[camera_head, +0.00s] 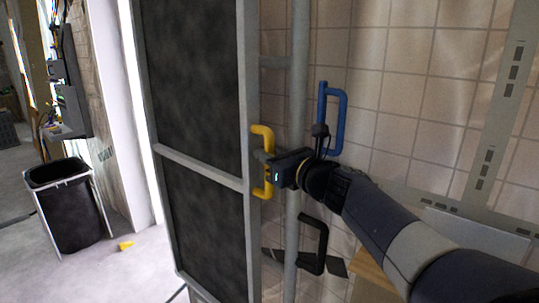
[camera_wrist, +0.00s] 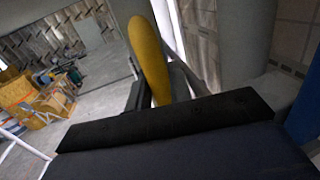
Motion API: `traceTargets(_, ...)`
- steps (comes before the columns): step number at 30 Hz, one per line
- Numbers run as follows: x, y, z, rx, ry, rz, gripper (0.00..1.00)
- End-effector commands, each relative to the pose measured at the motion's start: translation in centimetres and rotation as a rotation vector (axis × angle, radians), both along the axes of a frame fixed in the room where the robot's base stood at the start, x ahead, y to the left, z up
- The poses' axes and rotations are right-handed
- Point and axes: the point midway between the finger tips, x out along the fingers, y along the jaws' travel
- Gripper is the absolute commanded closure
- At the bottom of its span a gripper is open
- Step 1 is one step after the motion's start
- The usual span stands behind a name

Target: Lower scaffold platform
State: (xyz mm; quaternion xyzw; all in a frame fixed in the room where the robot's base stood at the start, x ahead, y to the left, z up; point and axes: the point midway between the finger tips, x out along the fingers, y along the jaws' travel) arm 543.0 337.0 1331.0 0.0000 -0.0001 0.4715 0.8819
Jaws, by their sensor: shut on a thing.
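A tall dark panel (camera_head: 195,80) in a grey metal frame stands upright, slightly tilted, left of centre in the head view; it looks like the scaffold platform. A yellow handle (camera_head: 268,133) is fixed to its right edge. My gripper (camera_head: 264,157) comes from the right and is shut on the middle of the yellow handle. In the wrist view the yellow handle (camera_wrist: 148,55) rises between the dark fingers, whose tips are partly hidden. A blue handle (camera_head: 340,110) is behind and right of my gripper. A black handle (camera_head: 318,245) is below it.
A grey upright pole (camera_head: 299,60) stands just right of the panel, in front of a tiled wall (camera_head: 400,50). A black bin (camera_head: 70,205) stands on the floor at left, with a small yellow object (camera_head: 126,245) beside it. Boxes (camera_wrist: 45,100) show in the wrist view.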

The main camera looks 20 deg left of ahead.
Motion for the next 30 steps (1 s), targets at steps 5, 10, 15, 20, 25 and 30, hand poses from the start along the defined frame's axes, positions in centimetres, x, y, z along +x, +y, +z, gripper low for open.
traceTargets(5, 0.0, 0.0, 0.0, 0.000, 0.000, 0.000, 1.00)
traceTargets(10, 0.0, 0.0, 0.0, 0.000, 0.000, 0.000, 1.00)
traceTargets(15, -0.3, 0.1, -0.1, -0.001, -0.004, 0.001, 1.00)
traceTargets(20, -1.8, 0.8, -0.4, -0.009, -0.022, 0.005, 1.00)
traceTargets(25, -5.0, 2.1, -0.8, -0.026, -0.066, 0.010, 1.00)
traceTargets(30, -9.1, 3.9, -1.5, -0.048, -0.121, 0.012, 1.00)
